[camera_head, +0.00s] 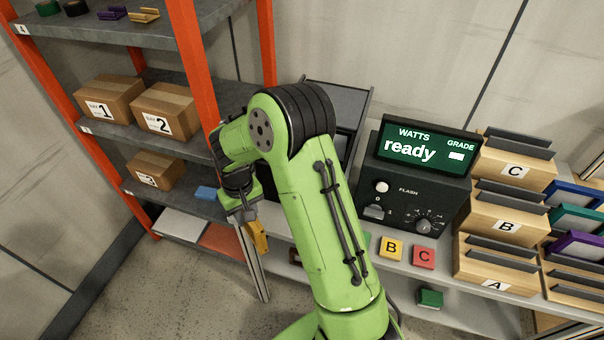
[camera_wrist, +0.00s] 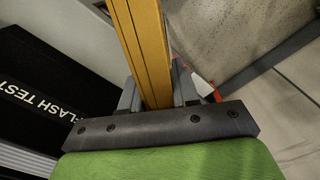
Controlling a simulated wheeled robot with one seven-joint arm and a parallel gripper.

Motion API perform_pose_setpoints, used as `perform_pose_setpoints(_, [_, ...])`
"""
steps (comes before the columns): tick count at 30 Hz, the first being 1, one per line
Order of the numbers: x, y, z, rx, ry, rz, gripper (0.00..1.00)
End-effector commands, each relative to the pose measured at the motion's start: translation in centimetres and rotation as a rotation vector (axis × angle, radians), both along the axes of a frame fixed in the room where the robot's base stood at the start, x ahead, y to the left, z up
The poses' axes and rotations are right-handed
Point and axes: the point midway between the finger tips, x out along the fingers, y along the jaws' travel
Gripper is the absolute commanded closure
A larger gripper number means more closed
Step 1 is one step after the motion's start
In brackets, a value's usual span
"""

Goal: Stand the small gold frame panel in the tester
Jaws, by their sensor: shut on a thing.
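My gripper (camera_head: 243,214) is shut on the gold frame panel (camera_wrist: 146,45). In the wrist view the panel's gold edge runs up between the two grey fingers (camera_wrist: 158,90). In the head view only a small gold part (camera_head: 258,236) shows beside the gripper, and my arm hides much of the area. The panel is held in front of the bench, left of the tester console (camera_head: 424,165). The console's screen reads "ready". A black unit lettered "FLASH TEST" (camera_wrist: 35,98) lies left of the panel in the wrist view. The receiving place for the panel is not clearly visible.
A dark, grey-topped unit (camera_head: 338,97) stands behind my arm. Yellow B (camera_head: 391,247) and red C (camera_head: 424,257) blocks sit at the bench front. Wooden racks A, B and C (camera_head: 506,225) stand right. An orange-posted shelf (camera_head: 190,60) with boxes stands left.

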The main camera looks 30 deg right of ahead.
Motion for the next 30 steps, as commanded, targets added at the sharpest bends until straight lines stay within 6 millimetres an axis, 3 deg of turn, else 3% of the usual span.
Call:
perform_pose_setpoints(1, [0.0,0.0,1.1,0.0,-0.001,0.0,1.0])
perform_pose_setpoints(13, [0.0,0.0,5.6,0.0,-0.001,0.0,1.0])
perform_pose_setpoints(17, [0.0,0.0,5.1,-0.003,0.0,0.002,1.0])
perform_pose_setpoints(23, [-1.2,-3.8,8.1,-0.002,-0.004,0.09,1.0])
perform_pose_setpoints(30, [-3.4,-10.0,13.1,-0.004,-0.006,0.262,1.0])
